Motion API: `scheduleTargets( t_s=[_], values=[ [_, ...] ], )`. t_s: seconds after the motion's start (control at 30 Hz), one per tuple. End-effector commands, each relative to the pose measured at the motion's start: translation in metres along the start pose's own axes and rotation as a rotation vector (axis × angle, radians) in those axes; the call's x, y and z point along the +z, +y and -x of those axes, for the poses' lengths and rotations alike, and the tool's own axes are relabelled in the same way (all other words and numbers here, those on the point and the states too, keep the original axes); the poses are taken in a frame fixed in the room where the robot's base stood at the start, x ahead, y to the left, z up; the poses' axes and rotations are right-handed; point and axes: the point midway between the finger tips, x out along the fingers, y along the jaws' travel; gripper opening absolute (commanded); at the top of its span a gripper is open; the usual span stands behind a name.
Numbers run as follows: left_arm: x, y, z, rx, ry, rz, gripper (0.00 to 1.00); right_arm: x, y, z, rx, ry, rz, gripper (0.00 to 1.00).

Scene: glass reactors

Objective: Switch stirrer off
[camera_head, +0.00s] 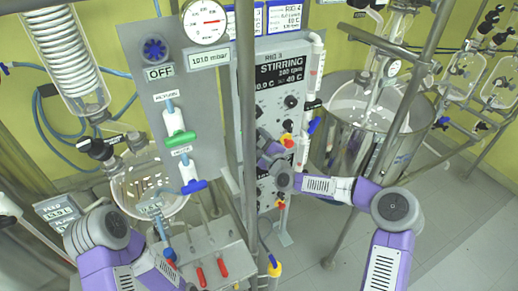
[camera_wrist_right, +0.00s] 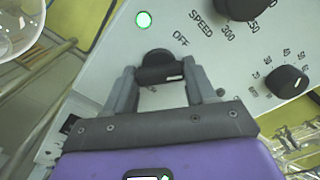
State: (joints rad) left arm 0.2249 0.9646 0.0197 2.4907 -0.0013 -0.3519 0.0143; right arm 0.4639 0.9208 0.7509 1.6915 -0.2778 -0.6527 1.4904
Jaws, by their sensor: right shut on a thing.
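The grey stirrer panel (camera_head: 275,75), with a display reading STIRRING, stands at the centre of the head view. My right gripper (camera_head: 268,150) is at the front of this panel. In the right wrist view, my right gripper (camera_wrist_right: 158,80) has its fingers on either side of a black switch knob (camera_wrist_right: 157,57) and is shut on it. A green lamp (camera_wrist_right: 143,19) glows just above the knob, and an OFF label (camera_wrist_right: 180,37) is to its right. The gripper partly hides the knob. My left arm is at the lower left of the head view; its gripper is not seen.
A black speed dial (camera_wrist_right: 245,6) and another black knob (camera_wrist_right: 287,81) are close to the right gripper. A metal post (camera_head: 248,110) stands left of it. A large steel vessel (camera_head: 370,125) is to the right, a glass flask (camera_head: 148,185) to the left.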

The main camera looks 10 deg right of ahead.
Motion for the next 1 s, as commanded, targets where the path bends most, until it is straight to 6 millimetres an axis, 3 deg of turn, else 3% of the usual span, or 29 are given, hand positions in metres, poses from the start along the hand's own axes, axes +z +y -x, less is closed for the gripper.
scheduleTargets(
  t_s=[0.03, 0.1, 0.5, 1.0],
  values=[
    [-0.001, -0.005, -0.014, 0.000, 0.000, 0.000, 0.78, -0.002, 0.005, 0.000, -0.001, -0.003, 0.047, 0.25],
    [-0.001, -0.009, -0.024, 0.000, 0.000, 0.000, 0.78, -0.003, 0.005, 0.000, -0.002, -0.002, 0.114, 0.25],
    [-0.003, -0.026, -0.070, 0.000, 0.000, 0.000, 0.78, -0.002, 0.003, 0.000, -0.001, -0.001, 0.454, 0.25],
    [-0.004, -0.034, -0.091, 0.000, 0.000, 0.000, 0.78, 0.000, 0.001, 0.000, 0.001, 0.000, 0.646, 0.25]
  ],
)
